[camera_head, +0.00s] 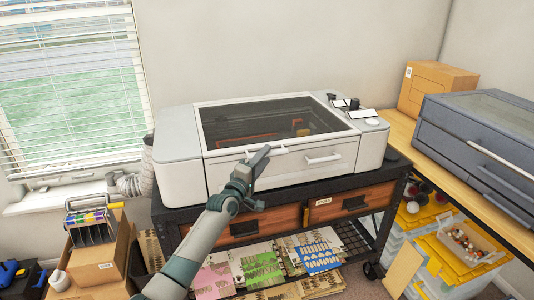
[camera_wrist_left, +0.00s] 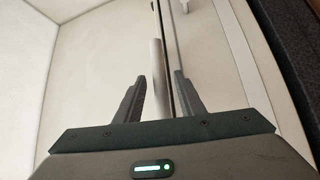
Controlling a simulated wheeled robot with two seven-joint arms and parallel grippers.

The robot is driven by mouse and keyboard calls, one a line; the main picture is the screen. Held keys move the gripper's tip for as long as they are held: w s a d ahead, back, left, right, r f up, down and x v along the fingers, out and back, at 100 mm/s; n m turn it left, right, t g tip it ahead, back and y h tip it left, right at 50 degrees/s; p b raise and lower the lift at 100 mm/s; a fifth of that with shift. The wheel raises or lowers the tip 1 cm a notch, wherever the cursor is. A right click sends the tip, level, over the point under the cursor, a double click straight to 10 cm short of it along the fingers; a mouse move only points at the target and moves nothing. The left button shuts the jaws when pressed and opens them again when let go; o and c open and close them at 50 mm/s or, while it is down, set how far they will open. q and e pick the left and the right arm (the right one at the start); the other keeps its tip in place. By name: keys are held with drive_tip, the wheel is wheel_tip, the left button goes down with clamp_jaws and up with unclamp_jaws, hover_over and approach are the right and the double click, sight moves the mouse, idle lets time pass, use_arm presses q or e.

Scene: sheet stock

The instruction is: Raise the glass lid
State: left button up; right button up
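The glass lid (camera_head: 275,118) is a dark glass pane in a white frame on top of a white and grey machine (camera_head: 180,165). It lies closed. In the head view my left gripper (camera_head: 262,158) is at the lid's front edge, left of the front panel's handle (camera_head: 323,159). In the left wrist view a pale bar (camera_wrist_left: 158,65) at the lid's edge runs between the fingers of the left gripper (camera_wrist_left: 160,85). The fingers stand apart, with visible space beside the bar. My right gripper is in neither view.
The machine stands on a dark cart with wooden drawers (camera_head: 350,203) and sheets (camera_head: 260,265) below. A desk with a grey cabinet (camera_head: 475,140) and a cardboard box (camera_head: 435,88) is at right. A window (camera_head: 70,90) and boxes (camera_head: 100,255) are at left. Space above the lid is clear.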

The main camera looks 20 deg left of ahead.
use_arm(q)
drive_tip(key=shift+x, duration=1.15)
clamp_jaws()
